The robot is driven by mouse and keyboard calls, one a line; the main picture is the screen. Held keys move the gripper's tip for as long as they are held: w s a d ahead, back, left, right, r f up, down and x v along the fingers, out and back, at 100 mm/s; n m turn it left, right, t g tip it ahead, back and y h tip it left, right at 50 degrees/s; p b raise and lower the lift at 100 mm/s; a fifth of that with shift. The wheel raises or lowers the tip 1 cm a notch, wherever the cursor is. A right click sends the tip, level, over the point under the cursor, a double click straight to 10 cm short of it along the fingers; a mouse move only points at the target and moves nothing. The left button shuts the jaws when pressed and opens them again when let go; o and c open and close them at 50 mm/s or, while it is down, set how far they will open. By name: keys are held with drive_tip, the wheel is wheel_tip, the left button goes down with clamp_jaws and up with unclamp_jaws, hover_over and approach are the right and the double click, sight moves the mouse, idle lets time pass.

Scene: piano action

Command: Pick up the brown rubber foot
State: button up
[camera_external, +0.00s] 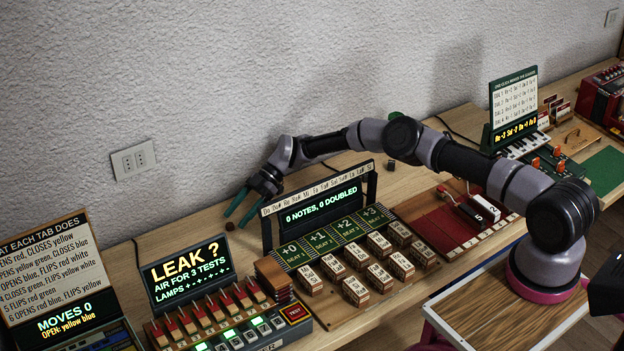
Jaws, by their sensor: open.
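A small dark brown round piece (230,226), which looks like the brown rubber foot, lies on the wooden bench near the wall, behind the LEAK display. My gripper (237,218) is open, with its two teal fingers pointing down and left toward the bench. The fingertips are close to the brown piece, which appears just beyond and below them. I cannot tell their exact height above the bench. Nothing shows between the fingers.
The LEAK display (188,272) stands in front of the piece, and the notes display (318,213) stands to the right of my gripper. A small dark cube (391,165) lies farther right. The wall (150,90) is close behind. Bare bench shows left of the piece.

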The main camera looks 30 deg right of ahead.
drive_tip(key=shift+s+a+f, duration=0.1)
drive_tip(key=shift+a+f, duration=0.25)
drive_tip(key=shift+a, duration=0.2)
clamp_jaws()
